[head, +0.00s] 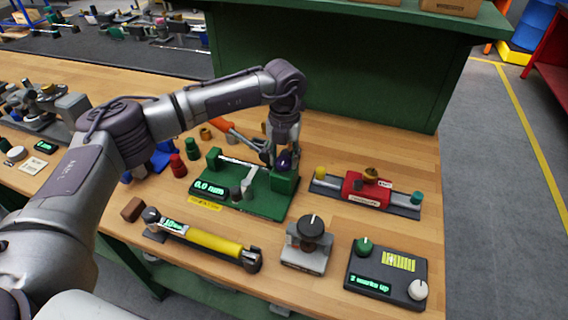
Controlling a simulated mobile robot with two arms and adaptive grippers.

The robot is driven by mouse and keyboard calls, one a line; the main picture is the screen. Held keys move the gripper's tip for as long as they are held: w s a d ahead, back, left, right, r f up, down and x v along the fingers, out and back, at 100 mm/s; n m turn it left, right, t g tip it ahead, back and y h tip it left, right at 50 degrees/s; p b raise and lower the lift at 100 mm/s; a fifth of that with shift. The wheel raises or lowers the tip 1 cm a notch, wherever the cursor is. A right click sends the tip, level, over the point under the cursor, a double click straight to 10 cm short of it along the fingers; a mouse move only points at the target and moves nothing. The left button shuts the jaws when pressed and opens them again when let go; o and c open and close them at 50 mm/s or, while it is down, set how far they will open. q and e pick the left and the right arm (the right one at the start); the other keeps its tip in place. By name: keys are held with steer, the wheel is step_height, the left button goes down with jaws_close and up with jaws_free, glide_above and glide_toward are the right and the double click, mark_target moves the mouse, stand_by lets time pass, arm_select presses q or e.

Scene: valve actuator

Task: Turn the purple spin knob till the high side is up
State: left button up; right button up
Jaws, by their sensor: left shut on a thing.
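The purple spin knob (284,161) is a small dark purple, rounded piece at the back right of a green fixture (263,204). The fixture has a display (209,186) that reads "0.0 mm". My left arm reaches over from the left, and its gripper (276,157) points down at the back of the fixture. The left gripper is shut on the purple knob and hides part of it. Which side of the knob is high cannot be made out. My right gripper is not in view.
A red valve unit (366,188) on a rail stands to the right. In front are a yellow-bodied tool (214,242), a black knob on a grey block (312,226) and a dark control box (388,272). A green panel (325,75) rises behind.

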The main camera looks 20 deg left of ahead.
mark_target(285, 160)
arm_select(q)
steer(key=shift+m+b, duration=1.05)
steer(key=shift+m, duration=0.65)
steer(key=o, duration=1.1)
steer(key=shift+o, duration=0.2)
steer(key=shift+w+r, duration=0.1)
steer(key=shift+r, duration=0.05)
steer(key=shift+d+r, duration=0.15)
steer(key=shift+r, duration=3.75)
